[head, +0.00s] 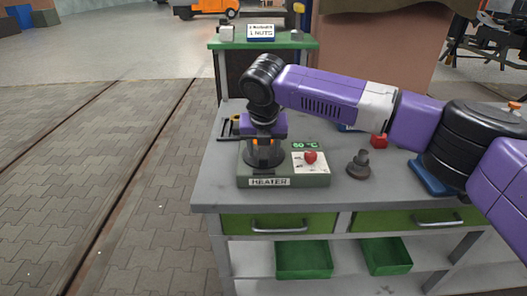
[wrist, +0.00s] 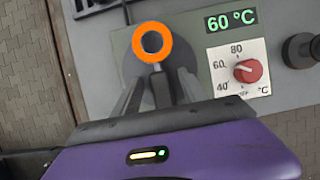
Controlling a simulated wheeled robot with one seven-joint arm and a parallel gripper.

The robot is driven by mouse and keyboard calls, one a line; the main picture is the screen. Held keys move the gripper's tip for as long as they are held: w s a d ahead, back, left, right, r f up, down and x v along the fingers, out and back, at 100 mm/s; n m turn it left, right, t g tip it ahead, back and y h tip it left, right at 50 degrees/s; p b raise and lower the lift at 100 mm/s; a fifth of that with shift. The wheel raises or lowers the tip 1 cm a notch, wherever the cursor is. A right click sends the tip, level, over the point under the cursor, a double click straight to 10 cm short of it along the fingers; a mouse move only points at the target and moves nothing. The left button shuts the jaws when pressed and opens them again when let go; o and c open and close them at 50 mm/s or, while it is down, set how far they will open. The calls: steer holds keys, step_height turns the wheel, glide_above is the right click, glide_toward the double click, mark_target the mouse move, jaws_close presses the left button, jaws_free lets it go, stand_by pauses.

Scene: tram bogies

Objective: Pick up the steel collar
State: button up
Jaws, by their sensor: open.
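An orange ring (wrist: 152,42), which I take to be the steel collar, shows in the wrist view over the green heater (wrist: 122,48). Its hole is grey. My gripper (wrist: 160,74) is open, its fingers reaching toward the ring from below in the picture. In the head view my gripper (head: 264,142) points down over the dark round part of the heater (head: 310,181), with small orange patches between its fingers. The ring's full outline is hidden there. I cannot tell whether the fingers touch it.
The heater has a red knob (head: 310,157) and a 60 °C display (head: 304,145). A dark stepped part (head: 358,164) stands to its right on the grey bench (head: 340,195). A red object (head: 379,141) is farther back. Behind is a green-topped stand (head: 310,44).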

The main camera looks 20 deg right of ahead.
mark_target(264, 150)
jaws_close()
steer(key=shift+r, duration=0.1)
stand_by(0.3)
step_height(264, 150, up, 20)
stand_by(0.5)
